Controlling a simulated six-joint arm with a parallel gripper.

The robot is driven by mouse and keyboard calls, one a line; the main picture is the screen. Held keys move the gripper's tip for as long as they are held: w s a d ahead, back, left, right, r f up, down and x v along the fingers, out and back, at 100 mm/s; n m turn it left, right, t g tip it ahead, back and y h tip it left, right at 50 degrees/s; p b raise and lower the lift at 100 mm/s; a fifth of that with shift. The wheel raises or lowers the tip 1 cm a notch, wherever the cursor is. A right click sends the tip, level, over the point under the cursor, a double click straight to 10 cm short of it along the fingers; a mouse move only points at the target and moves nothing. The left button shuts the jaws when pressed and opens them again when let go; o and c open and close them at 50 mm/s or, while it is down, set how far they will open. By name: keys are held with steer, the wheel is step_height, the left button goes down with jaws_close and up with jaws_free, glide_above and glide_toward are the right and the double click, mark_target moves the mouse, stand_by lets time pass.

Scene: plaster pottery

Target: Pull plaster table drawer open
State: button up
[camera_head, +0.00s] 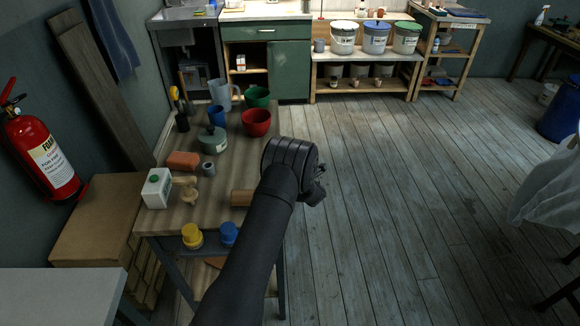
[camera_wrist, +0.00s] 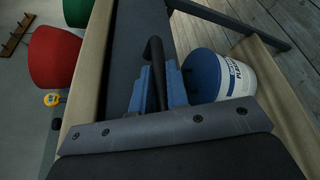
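The plaster table (camera_head: 225,165) has a wooden top and stands at the left in the head view. My arm hides its right side and the drawer there. In the wrist view, the dark grey drawer front (camera_wrist: 122,45) runs beside the pale wooden tabletop edge (camera_wrist: 92,60). A black bar handle (camera_wrist: 154,55) stands out from it. My gripper (camera_wrist: 160,85) has its two blue fingers on either side of the handle, close against it. The drawer front looks flush under the tabletop; no gap shows. In the head view the fingers are hidden.
A green bowl (camera_head: 257,96), a red bowl (camera_head: 256,122) and a pitcher (camera_head: 220,92) stand on the table. A blue-lidded white tub (camera_wrist: 235,75) is near my fingers, by the lower shelf. The plank floor (camera_head: 400,190) right of the table is clear.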

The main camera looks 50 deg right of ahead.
jaws_close()
steer(key=shift+s+d, duration=0.1)
steer(key=s+d, duration=1.5)
steer(key=shift+s+d, duration=0.2)
steer(key=o, duration=0.6)
jaws_free()
steer(key=shift+o, duration=0.2)
steer(key=v, duration=1.7)
steer(key=shift+s, duration=0.15)
